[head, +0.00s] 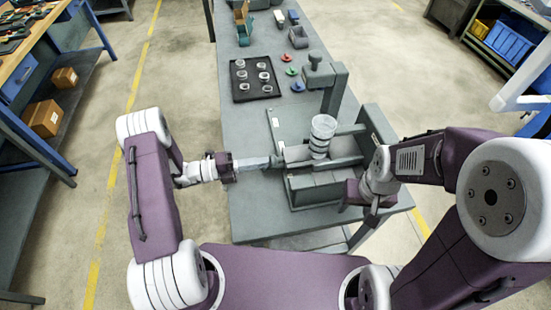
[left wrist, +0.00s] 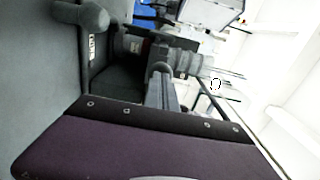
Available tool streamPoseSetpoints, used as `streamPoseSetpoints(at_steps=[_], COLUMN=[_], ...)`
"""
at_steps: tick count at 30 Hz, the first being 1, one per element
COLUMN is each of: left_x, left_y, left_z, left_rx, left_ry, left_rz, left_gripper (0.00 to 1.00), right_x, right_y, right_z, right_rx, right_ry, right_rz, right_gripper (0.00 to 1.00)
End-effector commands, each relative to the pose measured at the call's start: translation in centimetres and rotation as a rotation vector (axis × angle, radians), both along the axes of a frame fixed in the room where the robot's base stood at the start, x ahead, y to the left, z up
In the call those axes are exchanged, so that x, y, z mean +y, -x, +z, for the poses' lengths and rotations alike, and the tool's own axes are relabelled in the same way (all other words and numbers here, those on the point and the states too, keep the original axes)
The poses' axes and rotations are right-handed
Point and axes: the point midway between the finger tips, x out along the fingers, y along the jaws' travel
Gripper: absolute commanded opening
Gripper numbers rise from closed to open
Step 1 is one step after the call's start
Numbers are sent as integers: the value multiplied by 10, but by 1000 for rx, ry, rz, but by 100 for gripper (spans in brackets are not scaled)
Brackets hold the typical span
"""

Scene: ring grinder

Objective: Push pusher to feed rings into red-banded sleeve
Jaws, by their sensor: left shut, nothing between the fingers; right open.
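A grey feeding machine (head: 320,190) stands at the near end of the bench. A clear, ribbed stack of rings (head: 322,128) stands upright over its channel. My left gripper (head: 274,162) is shut and empty, with its tips at the left end of the channel. A light grey block that may be the pusher (head: 296,154) lies just right of the tips; I cannot tell whether they touch. My right gripper (head: 372,208) is open beside the machine's right side, partly hidden by its arm.
A black tray (head: 241,96) with several clear rings lies farther back on the bench (head: 240,130). A knobbed grey post (head: 335,92) rises behind the machine.

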Motion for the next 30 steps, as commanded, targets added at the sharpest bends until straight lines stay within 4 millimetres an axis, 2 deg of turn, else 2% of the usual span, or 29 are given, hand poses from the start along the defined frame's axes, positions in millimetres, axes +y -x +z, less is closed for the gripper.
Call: streamPoseSetpoints(at_steps=[5, 30], left_x=[-2, -43], left_y=[-1, -12], left_z=[0, 0], left_rx=[0, 0], left_ry=[0, 0], left_rz=[-1, -2], left_gripper=[0, 0], right_x=[0, 0], right_y=[0, 0], right_z=[1, 5], right_rx=[0, 0], right_ry=[0, 0], right_rz=[0, 0], right_gripper=[52, 52])
